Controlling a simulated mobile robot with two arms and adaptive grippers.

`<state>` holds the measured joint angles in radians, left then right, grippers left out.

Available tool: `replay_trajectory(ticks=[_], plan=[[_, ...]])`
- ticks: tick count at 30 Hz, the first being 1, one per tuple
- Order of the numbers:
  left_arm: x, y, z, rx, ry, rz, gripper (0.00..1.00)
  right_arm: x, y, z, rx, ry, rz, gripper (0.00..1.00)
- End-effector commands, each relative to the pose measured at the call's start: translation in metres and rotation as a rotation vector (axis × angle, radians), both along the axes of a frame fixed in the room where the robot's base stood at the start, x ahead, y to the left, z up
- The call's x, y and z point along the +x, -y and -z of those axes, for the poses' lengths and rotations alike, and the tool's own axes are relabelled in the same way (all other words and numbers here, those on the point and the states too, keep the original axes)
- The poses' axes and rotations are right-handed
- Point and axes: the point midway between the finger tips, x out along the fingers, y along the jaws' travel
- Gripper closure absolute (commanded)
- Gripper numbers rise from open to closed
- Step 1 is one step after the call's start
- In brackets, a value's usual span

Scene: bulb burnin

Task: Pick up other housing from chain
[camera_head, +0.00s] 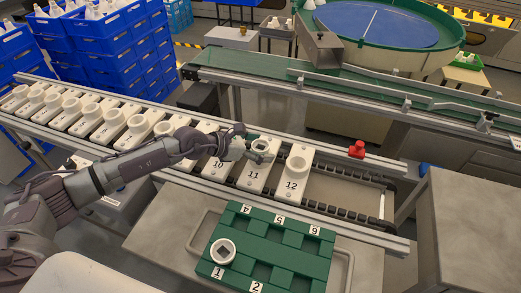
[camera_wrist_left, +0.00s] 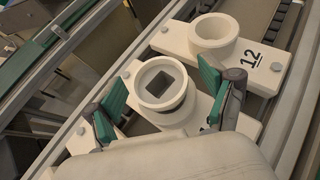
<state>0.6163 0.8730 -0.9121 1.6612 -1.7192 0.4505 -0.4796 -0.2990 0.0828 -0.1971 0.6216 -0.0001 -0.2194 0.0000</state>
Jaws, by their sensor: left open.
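The housing is a white ring with a dark square opening. It sits in the cup of carrier 11 (camera_head: 254,180) on the chain, and shows in the left wrist view (camera_wrist_left: 163,84). My left gripper (camera_head: 257,146) is open, its green finger pads on either side of this housing, with gaps visible in the left wrist view. Another white housing (camera_head: 222,251) stands in slot 1 of the green tray (camera_head: 270,246). Carrier 12 (camera_head: 293,178), right of carrier 11, has an open cup with no housing in it; it also shows in the left wrist view (camera_wrist_left: 245,68). My right gripper is not in view.
More white carriers (camera_head: 103,125) line the chain to the left. Metal rails border it, and a red button (camera_head: 357,149) sits on the far rail. A green conveyor (camera_head: 270,78) runs behind. Blue crates (camera_head: 110,45) are stacked at the back left.

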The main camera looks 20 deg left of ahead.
Motion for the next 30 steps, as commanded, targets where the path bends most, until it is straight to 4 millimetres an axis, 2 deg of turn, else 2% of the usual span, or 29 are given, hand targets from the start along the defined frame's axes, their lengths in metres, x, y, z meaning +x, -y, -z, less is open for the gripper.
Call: replay_trajectory(ticks=[2,9,12,23,30], plan=[[0.0,0.0,0.0,0.0,0.0,0.0,0.2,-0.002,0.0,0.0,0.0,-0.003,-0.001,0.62],[0.0,0.0,0.0,-0.001,-0.001,0.0,0.6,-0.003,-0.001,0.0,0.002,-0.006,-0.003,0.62],[0.0,0.0,0.0,-0.001,-0.001,0.0,0.73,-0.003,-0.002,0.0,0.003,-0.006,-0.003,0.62],[0.0,-0.001,-0.007,-0.001,0.001,0.0,0.73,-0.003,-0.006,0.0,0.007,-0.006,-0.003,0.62],[0.001,0.0,-0.04,-0.001,0.005,0.002,0.73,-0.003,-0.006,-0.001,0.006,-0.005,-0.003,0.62]])
